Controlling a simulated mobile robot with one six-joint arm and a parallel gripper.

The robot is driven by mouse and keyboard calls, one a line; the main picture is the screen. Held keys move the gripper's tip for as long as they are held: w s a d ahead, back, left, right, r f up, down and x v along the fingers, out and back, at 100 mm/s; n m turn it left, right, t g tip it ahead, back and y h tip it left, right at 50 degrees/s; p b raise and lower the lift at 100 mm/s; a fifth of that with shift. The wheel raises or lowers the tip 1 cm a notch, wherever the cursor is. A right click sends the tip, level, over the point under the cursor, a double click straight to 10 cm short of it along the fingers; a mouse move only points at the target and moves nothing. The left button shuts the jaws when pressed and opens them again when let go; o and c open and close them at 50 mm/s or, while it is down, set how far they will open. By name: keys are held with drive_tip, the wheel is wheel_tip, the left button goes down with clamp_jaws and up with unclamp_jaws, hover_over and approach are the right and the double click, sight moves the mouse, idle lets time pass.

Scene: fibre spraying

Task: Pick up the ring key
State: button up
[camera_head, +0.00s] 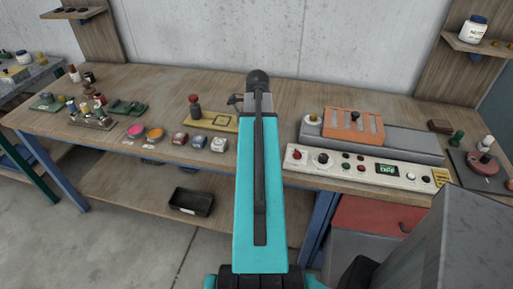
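I cannot pick out a ring key in this view; it may be too small to tell or hidden behind my arm. My teal arm link rises through the middle of the picture and covers part of the wooden workbench (345,98). My gripper does not show clearly. A small dark part juts out to the left near the arm's top end, and I cannot tell what it is.
A control panel (350,170) and an orange slotted block (353,124) stand right. A black bin (191,201) sits on the lower shelf.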

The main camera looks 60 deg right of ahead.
drive_tip(key=shift+f, duration=0.45)
idle(0.3)
clamp_jaws()
